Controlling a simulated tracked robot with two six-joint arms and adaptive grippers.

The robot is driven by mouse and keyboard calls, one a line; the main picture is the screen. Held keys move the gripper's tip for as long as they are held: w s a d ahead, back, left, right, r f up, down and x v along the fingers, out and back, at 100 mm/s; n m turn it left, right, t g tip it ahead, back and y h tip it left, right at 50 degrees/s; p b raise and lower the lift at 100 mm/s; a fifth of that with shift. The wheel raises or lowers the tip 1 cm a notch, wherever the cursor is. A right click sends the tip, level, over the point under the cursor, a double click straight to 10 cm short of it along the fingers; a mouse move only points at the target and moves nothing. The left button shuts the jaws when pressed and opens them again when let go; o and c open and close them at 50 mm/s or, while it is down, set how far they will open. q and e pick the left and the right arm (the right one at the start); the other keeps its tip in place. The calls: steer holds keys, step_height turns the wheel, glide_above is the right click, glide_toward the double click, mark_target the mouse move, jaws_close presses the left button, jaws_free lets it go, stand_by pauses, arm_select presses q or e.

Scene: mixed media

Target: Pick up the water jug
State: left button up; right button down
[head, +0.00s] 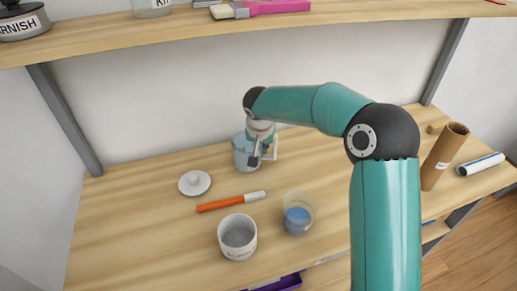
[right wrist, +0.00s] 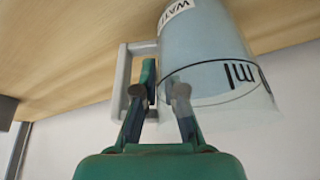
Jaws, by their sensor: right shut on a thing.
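The water jug (head: 241,154) is a clear, bluish cylinder with a pale handle, at the back middle of the wooden table in the head view. In the right wrist view the jug (right wrist: 205,50) shows its "WAT..." label, partly cut off, and dark measuring marks. My right gripper (head: 257,158) is at the jug's handle side. In the right wrist view its fingers (right wrist: 164,88) are at the pale handle (right wrist: 125,80), close against the jug wall, and the gripper is shut on the jug. I cannot tell whether the jug's base touches the table. My left gripper is not in view.
A white lid (head: 194,183), an orange marker (head: 222,202), a white pot (head: 237,240) and a clear cup with blue liquid (head: 298,218) stand in front of the jug. A cardboard tube (head: 443,157) is at right. A shelf (head: 200,38) hangs above.

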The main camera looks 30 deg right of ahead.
steer(key=shift+r, duration=0.2)
steer(key=shift+w+r, duration=0.1)
steer(key=shift+r, duration=0.45)
steer(key=shift+s+d+r+b, duration=0.2)
steer(key=shift+d+r, duration=0.05)
steer(key=shift+r, duration=0.25)
steer(key=shift+s+d+r+b, duration=0.15)
steer(key=shift+d+r+b, duration=0.1)
steer(key=shift+r, duration=0.25)
steer(key=s+d+b, duration=0.2)
steer(key=s+d, duration=0.8)
steer(key=d, duration=0.3)
steer(key=shift+d+b, duration=0.3)
steer(key=shift+d, duration=0.05)
steer(key=shift+s, duration=0.1)
